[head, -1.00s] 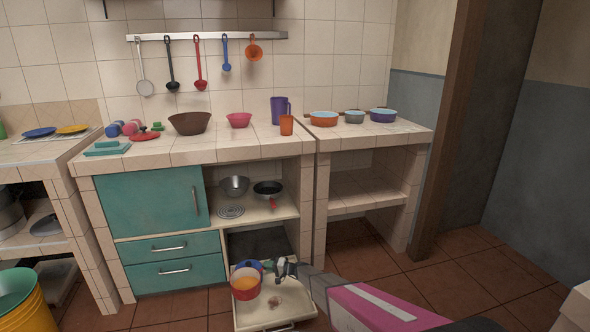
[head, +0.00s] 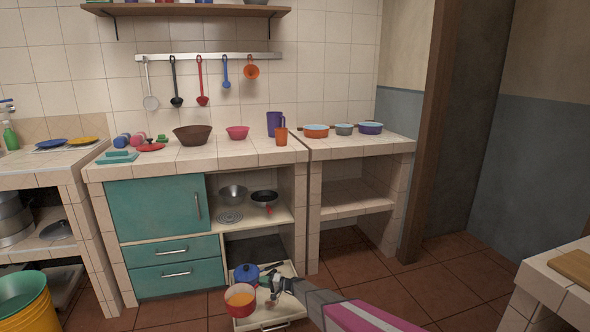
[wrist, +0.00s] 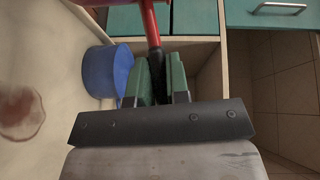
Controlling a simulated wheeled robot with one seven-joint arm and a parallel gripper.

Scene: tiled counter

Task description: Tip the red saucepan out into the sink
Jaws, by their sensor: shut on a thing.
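The red saucepan (head: 232,308) with orange contents is low in the head view, at the pulled-out drawer (head: 285,315). It looks about upright; I cannot tell whether it clears the drawer bottom. My gripper (head: 276,285) is shut on its red handle, which shows between the green fingers in the wrist view (wrist: 150,25). My gripper's fingertips (wrist: 160,80) sit around the handle there. Only a sliver of the pan (wrist: 105,2) shows at the wrist view's top edge. The sink basin is not visible; a tap (head: 8,104) shows at the far left edge.
A blue pot (head: 246,273) stands in the drawer just behind the saucepan; it also shows in the wrist view (wrist: 98,72). A yellow bucket (head: 28,308) stands at lower left. A counter with a wooden board (head: 575,266) is at right. Open floor lies between.

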